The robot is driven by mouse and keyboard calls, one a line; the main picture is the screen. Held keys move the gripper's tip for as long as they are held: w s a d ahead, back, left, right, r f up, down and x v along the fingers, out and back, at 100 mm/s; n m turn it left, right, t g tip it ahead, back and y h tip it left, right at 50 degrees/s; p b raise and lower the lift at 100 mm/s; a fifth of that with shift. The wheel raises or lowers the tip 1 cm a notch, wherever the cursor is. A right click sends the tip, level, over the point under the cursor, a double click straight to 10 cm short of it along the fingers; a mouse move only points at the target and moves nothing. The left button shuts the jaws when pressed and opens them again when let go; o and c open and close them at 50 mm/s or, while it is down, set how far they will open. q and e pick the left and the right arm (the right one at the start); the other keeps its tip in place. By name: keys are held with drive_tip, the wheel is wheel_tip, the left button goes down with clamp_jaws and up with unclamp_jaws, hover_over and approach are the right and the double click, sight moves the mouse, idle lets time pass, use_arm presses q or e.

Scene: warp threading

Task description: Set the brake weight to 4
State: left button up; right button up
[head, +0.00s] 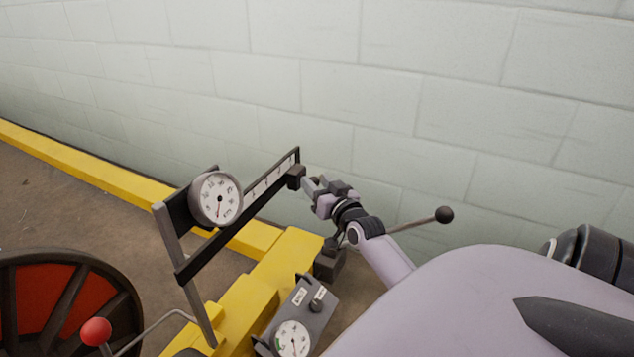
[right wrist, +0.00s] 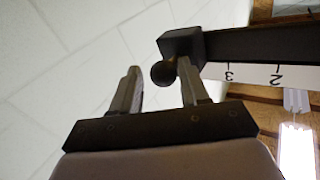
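The brake weight, a dark block on the scale bar, shows in the head view (head: 295,178) near the bar's upper right end. In the right wrist view the block (right wrist: 183,45) has a round dark knob (right wrist: 163,75). The scale strip (right wrist: 245,73) reads 3 and 2, with the block beyond the 3; the block hides any mark under it. My right gripper (head: 309,187) is right beside the weight. Its fingers (right wrist: 158,88) are apart, with the knob near the right finger and a gap to the left one. I cannot tell whether they touch. My left gripper is not in view.
A round dial gauge (head: 216,198) is mounted by the bar's lower left. A grey box with a dial (head: 293,338), a black-knobbed lever (head: 443,214), a red-knobbed lever (head: 96,331) and a red-and-black wheel (head: 60,310) are nearby. A block wall (head: 400,90) stands behind.

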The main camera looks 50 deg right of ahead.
sight(318, 184)
drive_tip(key=shift+s, duration=0.1)
drive_tip(key=shift+s+a, duration=0.1)
drive_tip(key=shift+s, duration=0.2)
drive_tip(key=p+v, duration=0.2)
drive_tip(key=v, duration=0.3)
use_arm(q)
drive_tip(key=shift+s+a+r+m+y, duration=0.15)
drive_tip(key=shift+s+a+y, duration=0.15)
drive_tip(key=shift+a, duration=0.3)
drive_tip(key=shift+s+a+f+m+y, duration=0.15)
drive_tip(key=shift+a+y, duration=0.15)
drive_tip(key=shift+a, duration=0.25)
use_arm(e)
drive_tip(key=shift+s+a, duration=0.25)
drive_tip(key=shift+s, duration=0.35)
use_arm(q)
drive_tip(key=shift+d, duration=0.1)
